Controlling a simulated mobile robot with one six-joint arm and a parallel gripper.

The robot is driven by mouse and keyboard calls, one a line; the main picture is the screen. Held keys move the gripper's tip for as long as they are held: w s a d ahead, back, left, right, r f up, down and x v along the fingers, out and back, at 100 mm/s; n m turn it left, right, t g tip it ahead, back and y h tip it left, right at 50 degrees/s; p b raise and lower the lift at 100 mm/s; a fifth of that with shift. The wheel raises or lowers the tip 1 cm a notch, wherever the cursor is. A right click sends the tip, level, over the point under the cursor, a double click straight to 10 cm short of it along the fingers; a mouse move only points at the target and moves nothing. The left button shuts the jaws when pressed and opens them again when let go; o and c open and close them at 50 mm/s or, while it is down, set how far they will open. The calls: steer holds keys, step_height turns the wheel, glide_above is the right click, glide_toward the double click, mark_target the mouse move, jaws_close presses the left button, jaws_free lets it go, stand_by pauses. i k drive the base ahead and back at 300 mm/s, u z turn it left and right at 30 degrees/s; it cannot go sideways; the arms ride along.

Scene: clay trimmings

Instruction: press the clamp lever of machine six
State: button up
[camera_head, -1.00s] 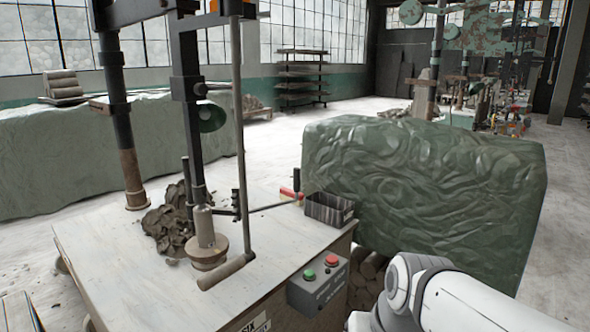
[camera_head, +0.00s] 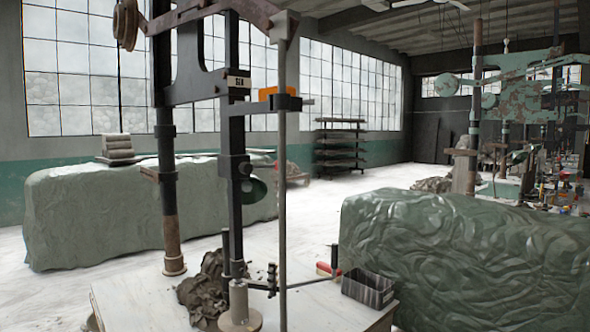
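Machine six (camera_head: 238,170) stands left of the middle, a dark upright frame with a "SIX" plate (camera_head: 238,83) near the top. A red-handled lever (camera_head: 324,269) sits low at the right end of a thin rod on its bench (camera_head: 140,300), just behind a dark tray; it looks like the clamp lever, but it is small here. An orange part (camera_head: 278,92) sits high on the frame beside a long grey vertical rod (camera_head: 282,190). My gripper is not in view.
Clay trimmings (camera_head: 203,290) heap on the bench. The dark tray (camera_head: 368,288) stands at its right end. A green-draped block (camera_head: 465,250) fills the right; another (camera_head: 90,215) stands back left. Pale floor (camera_head: 325,195) lies open between them.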

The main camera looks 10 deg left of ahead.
mark_target(265, 167)
steer(key=u, duration=0.05)
steer(key=k, duration=0.6)
steer(key=z, duration=0.25)
steer(key=i, duration=1.55)
steer(key=u, duration=0.7)
